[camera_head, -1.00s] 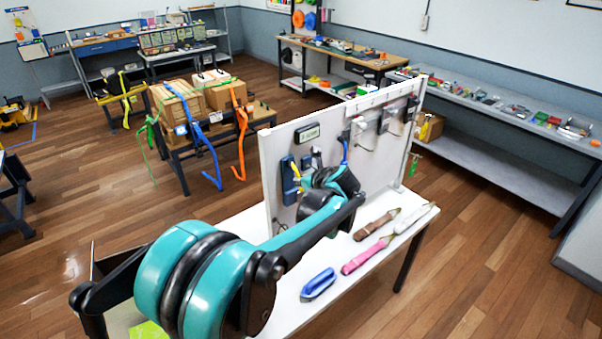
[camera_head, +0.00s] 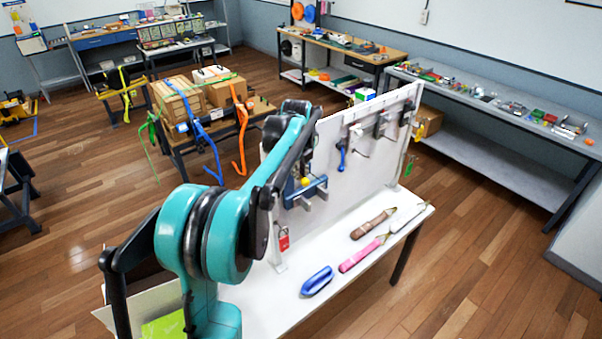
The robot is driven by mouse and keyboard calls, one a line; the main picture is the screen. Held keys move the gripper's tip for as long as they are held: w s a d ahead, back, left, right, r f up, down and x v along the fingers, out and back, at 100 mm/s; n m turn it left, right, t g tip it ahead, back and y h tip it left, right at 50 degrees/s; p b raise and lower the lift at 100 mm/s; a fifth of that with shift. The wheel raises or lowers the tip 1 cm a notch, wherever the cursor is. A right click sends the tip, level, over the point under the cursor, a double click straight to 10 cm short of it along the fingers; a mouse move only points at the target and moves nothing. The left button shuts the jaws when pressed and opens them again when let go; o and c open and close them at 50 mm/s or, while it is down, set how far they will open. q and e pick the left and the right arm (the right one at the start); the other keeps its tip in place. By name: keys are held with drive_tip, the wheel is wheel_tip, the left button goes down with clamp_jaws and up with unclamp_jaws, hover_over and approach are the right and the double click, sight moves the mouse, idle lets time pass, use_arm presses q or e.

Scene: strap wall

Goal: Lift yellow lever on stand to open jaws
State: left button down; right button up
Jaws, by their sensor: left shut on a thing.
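A blue fixture (camera_head: 296,198) with grey prongs is at the left part of the upright white panel, low on its face. A small yellow part, the lever (camera_head: 305,182), shows at its top. My left arm rises from the front left, bends high and comes down to the fixture. My left gripper (camera_head: 301,177) is at the yellow lever, shut on it. Its fingers are small and partly hidden by the arm, so the exact grip and how far the prongs are apart cannot be told. My right gripper is not in view.
The white table (camera_head: 345,262) carries a blue strap bundle (camera_head: 317,281), a pink one (camera_head: 362,255) and a brown one (camera_head: 373,224). A red tag (camera_head: 283,239) hangs at the panel's left edge. Hooks with hanging items line the panel (camera_head: 375,165). Wooden floor lies open at right.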

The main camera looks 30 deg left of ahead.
use_arm(q)
drive_tip(key=shift+r, duration=0.15)
drive_tip(key=shift+a, duration=0.1)
idle(0.3)
drive_tip(key=c, duration=1.6)
unclamp_jaws()
drive_tip(key=a+v, duration=0.1)
drive_tip(key=v, duration=1.1)
drive_tip(key=shift+w+d, duration=0.15)
drive_tip(key=shift+d, duration=0.15)
drive_tip(key=s+d+f+n+t+b, duration=0.1)
drive_tip(key=s+d+f+n+b, duration=0.5)
drive_tip(key=f, duration=0.8)
drive_tip(key=s+d+f+n+t+b, duration=0.1)
drive_tip(key=s+d+f+n+b, duration=0.5)
drive_tip(key=s+f+n+b, duration=0.3)
drive_tip(key=s+d+f+n+t+h+b, duration=0.1)
drive_tip(key=s+d+f+n+b, duration=0.6)
drive_tip(key=f, duration=1.1)
drive_tip(key=s+t+b, duration=0.1)
drive_tip(key=s+b, duration=0.2)
drive_tip(key=b, duration=0.1)
drive_tip(key=shift+f+n, duration=0.3)
drive_tip(key=shift+n, duration=0.1)
